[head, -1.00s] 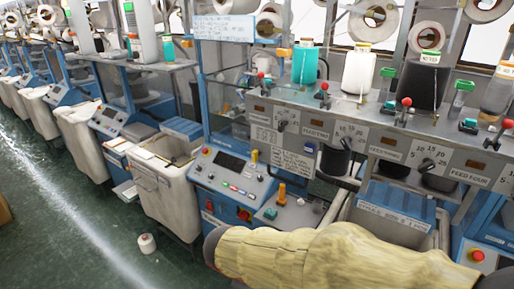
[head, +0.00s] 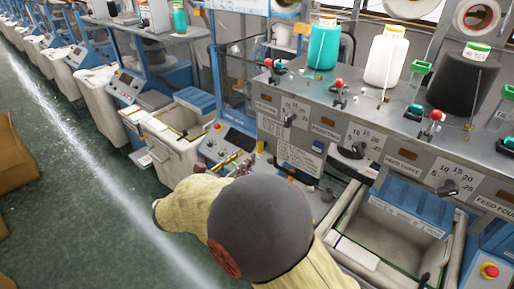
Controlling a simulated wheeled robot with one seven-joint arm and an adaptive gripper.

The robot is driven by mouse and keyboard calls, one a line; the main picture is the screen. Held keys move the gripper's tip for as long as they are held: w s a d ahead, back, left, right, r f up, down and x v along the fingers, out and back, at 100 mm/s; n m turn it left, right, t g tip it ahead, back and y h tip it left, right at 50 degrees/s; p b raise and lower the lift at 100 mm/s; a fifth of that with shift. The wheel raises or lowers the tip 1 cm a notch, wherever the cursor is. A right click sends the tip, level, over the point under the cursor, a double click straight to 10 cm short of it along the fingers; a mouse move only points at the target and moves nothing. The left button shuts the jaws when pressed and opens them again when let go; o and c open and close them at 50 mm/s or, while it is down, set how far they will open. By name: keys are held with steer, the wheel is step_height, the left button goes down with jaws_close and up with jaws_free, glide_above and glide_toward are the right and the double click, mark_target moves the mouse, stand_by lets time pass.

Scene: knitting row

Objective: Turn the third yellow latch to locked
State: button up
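A small yellow upright piece (head: 260,147) stands at the right edge of the control panel (head: 232,143) in the head view. I cannot tell whether it is a latch or which way it is turned. No row of yellow latches can be made out. My arm, in a cream sleeve with a dark rounded joint, crosses the lower middle and hides the front of the nearest machine. Small parts beside the panel are too blurred to name. My gripper's fingers cannot be seen.
A grey rail with red-topped levers (head: 338,88) and black dials (head: 354,150) runs along the right. White (head: 386,58), teal and black cones stand above it. An open bin (head: 400,237) is below. A cardboard box (head: 15,160) stands left; the green aisle floor (head: 75,215) is mostly clear.

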mark_target(258, 148)
steer(key=x, duration=0.7)
steer(key=shift+s+p, duration=0.1)
steer(key=shift+p, duration=0.25)
steer(key=shift+c, duration=1)
jaws_close()
